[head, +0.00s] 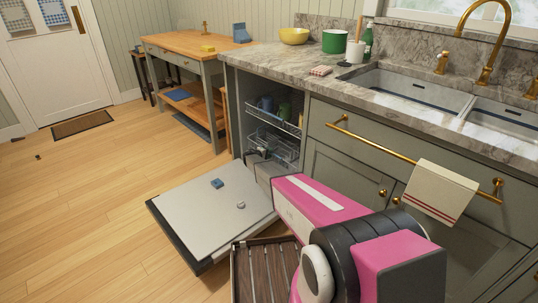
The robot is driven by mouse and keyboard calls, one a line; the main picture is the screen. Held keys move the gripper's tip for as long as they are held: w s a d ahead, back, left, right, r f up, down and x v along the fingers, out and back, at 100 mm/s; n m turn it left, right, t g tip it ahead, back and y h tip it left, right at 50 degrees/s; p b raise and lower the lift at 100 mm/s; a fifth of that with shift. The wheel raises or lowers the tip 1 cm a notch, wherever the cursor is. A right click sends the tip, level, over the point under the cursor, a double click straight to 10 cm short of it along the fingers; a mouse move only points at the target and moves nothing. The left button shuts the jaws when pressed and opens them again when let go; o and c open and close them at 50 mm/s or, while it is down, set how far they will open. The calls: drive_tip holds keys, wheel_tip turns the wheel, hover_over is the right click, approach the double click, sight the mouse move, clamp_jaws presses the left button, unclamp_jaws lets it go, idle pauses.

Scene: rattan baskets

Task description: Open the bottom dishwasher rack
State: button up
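The dishwasher stands open under the counter, with its door (195,222) folded down flat toward the floor. The bottom rack (283,149), a light wire basket, sits inside the cavity. The top rack (275,119) is above it and holds a blue mug (265,104) and a green cup (284,111). My pink and black arm reaches over the door from the lower right.
A small blue item (217,183) and a small grey round part (240,205) are on the door's inner face. A brown slatted tray (265,272) lies below my arm. Cabinets with a towel (440,190) stand right. The wooden floor (90,200) is mostly clear left.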

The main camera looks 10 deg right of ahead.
clamp_jaws()
drive_tip(key=shift+s+a, duration=0.1)
drive_tip(key=s+a, duration=0.9)
drive_tip(key=a, duration=0.4)
drive_tip(key=s+a, duration=1)
drive_tip(key=a, duration=0.3)
drive_tip(key=shift+a, duration=0.15)
drive_tip(key=shift+s, duration=0.1)
unclamp_jaws()
